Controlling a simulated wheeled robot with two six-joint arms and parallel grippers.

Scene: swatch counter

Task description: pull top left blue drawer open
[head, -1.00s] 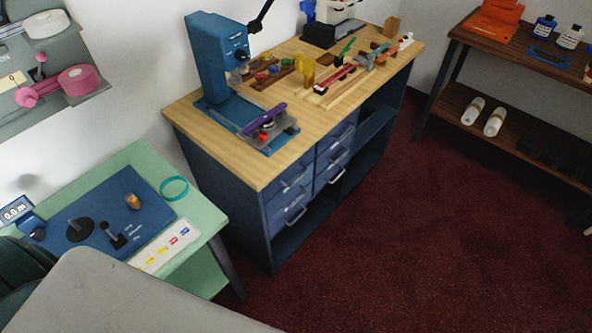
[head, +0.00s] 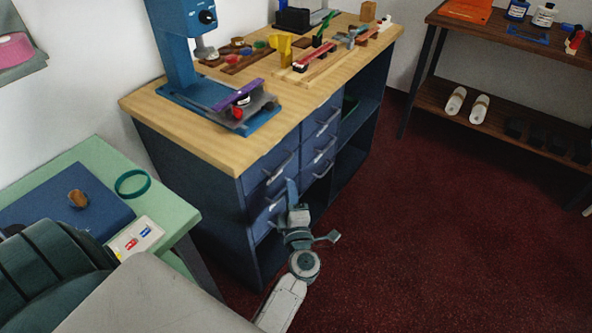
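The blue drawer unit stands under the wooden counter (head: 210,140). Its top left drawer (head: 262,176) is just under the counter's front corner and looks shut, with a grey bar handle on its front. A lower left drawer (head: 258,212) is below it, partly hidden by my gripper. My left gripper (head: 309,212) is in front of the left drawers, low and slightly right of the top left handle. Its fingers look spread apart, with nothing between them. One finger points up near the drawer fronts; contact cannot be told. My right gripper is not in view.
A blue press (head: 177,45) and several small tools stand on the counter. A green table (head: 170,204) with a blue panel (head: 80,195) is at the left. A dark wooden shelf (head: 480,36) stands at the right. The red carpet (head: 430,220) is clear.

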